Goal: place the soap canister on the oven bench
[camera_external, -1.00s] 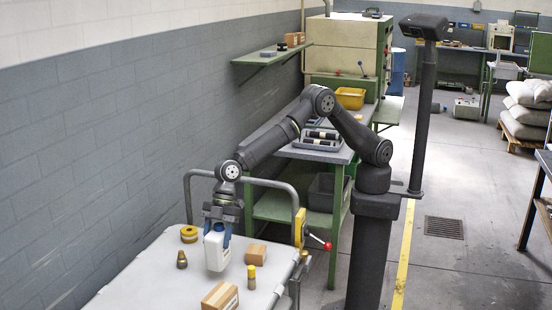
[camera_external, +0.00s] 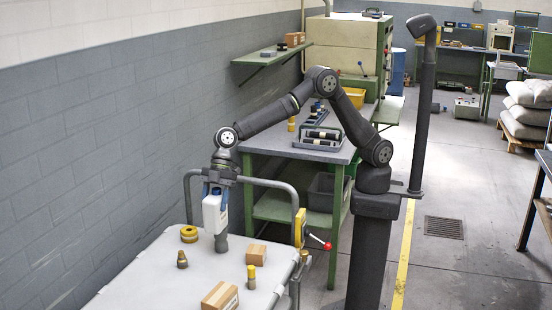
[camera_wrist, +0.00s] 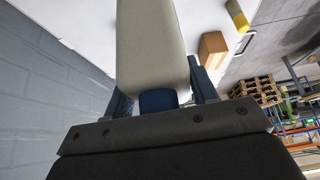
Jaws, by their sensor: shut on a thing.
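The soap canister (camera_external: 214,215), white with a blue cap, hangs upright in my gripper (camera_external: 217,188) above the white-topped cart. In the wrist view the pale canister (camera_wrist: 150,45) fills the upper middle, and my gripper (camera_wrist: 160,98) has its fingers on both sides of the blue cap. The oven bench (camera_external: 262,140) is green with a grey top. It stands beyond the cart, in front of the cream and green oven (camera_external: 342,50). My forearm hides part of the bench top.
The cart top (camera_external: 150,280) carries a yellow roll (camera_external: 189,234), small cardboard boxes (camera_external: 220,296) and small fittings. A curved rail (camera_external: 262,183) stands between cart and bench.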

